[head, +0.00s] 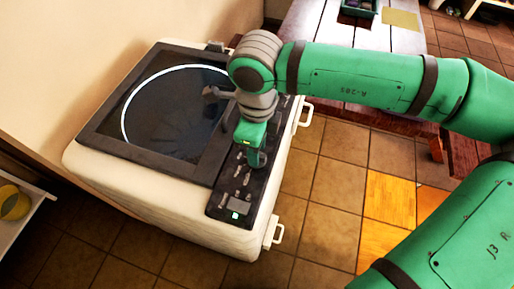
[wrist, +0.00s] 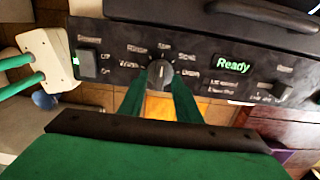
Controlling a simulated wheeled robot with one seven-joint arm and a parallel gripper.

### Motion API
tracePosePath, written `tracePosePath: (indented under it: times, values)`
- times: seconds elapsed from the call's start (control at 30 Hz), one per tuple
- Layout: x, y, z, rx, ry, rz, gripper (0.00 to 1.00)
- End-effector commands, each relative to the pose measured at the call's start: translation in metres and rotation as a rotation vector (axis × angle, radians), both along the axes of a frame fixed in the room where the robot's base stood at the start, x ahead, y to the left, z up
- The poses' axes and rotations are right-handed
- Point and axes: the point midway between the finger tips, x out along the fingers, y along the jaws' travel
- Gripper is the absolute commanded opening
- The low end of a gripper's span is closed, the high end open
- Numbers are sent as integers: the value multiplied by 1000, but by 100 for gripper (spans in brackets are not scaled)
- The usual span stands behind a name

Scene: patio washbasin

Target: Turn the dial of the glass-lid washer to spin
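The glass-lid washer (head: 85,165) is a white machine with a dark top and a round glass window, its lid lying flat. Its black control panel (head: 227,203) runs along the right side. In the wrist view a dark round dial (wrist: 160,73) with a light mark sits mid-panel, ringed by small labels too blurred to read surely. My gripper (wrist: 161,88) has its two green fingers apart, one on each side of the dial, tips at or very near it. Whether they press on it I cannot tell. In the head view my gripper (head: 256,158) is low over the panel and hides the dial.
A green "Ready" display (wrist: 231,65) is right of the dial, and a rocker switch (wrist: 88,63) is to its left. White handles (head: 273,232) stick out from the washer's side. A slatted table (head: 330,30) stands behind.

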Motion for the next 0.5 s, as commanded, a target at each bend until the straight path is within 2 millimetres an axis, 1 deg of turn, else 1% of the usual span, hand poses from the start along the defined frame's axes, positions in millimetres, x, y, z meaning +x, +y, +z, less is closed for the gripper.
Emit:
tracePosePath:
  times: [0.3,0.5]
  values:
    - [1,0,57,-1,-4,-1,30]
    - [0,0,87,-1,-2,-2,30]
